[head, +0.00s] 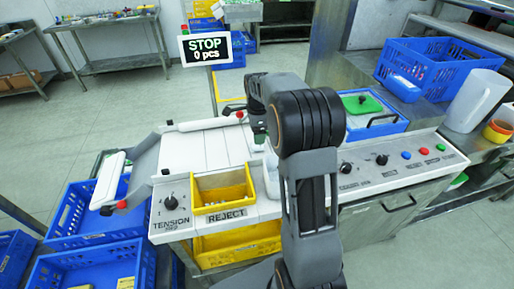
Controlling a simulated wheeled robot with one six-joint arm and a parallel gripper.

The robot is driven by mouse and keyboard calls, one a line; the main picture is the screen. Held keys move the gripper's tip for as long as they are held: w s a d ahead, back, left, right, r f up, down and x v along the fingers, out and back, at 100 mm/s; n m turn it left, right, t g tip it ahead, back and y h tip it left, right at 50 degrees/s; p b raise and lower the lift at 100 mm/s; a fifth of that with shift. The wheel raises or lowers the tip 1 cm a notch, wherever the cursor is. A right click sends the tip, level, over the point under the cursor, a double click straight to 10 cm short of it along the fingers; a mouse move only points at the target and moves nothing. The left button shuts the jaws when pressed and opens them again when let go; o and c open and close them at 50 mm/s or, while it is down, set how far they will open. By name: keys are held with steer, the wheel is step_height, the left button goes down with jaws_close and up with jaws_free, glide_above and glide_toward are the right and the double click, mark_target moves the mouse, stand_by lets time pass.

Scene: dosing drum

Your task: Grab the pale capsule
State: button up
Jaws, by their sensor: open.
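I cannot pick out a pale capsule in the head view; it may be too small to see or hidden behind my arm. My gripper (260,136) is small and partly covered by my own arm. It points down over the right part of the white belt (205,147) and is open. I see nothing held in it. I cannot tell how far it is above the surface.
A yellow REJECT bin (222,192) sits at the belt's front, beside the TENSION knob (170,202). Blue crates (105,262) stand at lower left. A blue tray with a green lid (362,104) and a control panel (400,160) lie right. The sign (207,48) reads "STOP 0 pcs".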

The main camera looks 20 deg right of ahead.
mark_target(257, 147)
steer(key=shift+f, duration=3.05)
steer(key=c, duration=1)
steer(key=shift+r, duration=0.15)
